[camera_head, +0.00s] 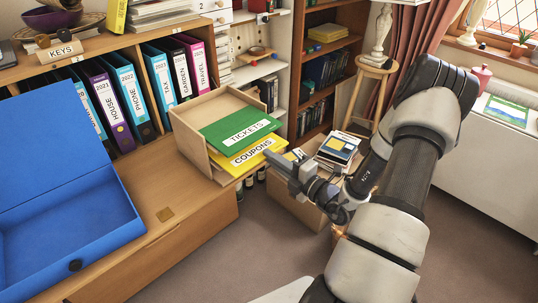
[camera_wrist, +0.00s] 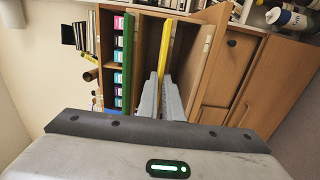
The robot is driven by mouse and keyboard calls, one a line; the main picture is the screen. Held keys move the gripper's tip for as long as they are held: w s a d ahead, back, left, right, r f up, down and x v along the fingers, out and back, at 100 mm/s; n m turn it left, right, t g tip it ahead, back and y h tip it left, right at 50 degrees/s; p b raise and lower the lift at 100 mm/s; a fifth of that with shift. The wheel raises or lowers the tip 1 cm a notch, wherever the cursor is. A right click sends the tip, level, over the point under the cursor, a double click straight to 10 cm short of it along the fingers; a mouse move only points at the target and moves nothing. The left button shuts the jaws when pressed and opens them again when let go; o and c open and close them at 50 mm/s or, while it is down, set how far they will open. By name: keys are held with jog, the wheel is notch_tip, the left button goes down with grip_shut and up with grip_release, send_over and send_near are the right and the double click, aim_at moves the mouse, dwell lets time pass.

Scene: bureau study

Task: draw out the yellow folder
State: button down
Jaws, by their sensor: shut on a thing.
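The yellow folder (camera_head: 245,160), labelled COUPONS, lies flat in the lower level of a wooden letter tray (camera_head: 185,142), its front part jutting out. The green folder (camera_head: 225,128), labelled TICKETS, lies above it. My gripper (camera_head: 275,160) is at the yellow folder's front right edge. In the wrist view, turned sideways, the yellow folder (camera_wrist: 165,45) runs down between the two fingers of my gripper (camera_wrist: 161,80), which are shut on it. The green folder (camera_wrist: 128,60) stands apart to the left there. The yellow folder's rear is hidden inside the tray.
The tray stands on a wooden cabinet (camera_head: 165,190) near its right end. An open blue box (camera_head: 60,190) is at left. Binders (camera_head: 130,90) stand behind. A cardboard box (camera_head: 295,205) with books (camera_head: 338,150) is right of the tray. Carpet (camera_head: 240,255) in front is clear.

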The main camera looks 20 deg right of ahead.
jog(key=p+v, duration=0.1)
jog(key=v, duration=0.2)
jog(key=shift+s+d+r, duration=0.1)
jog(key=shift+s, duration=0.2)
dwell(0.6)
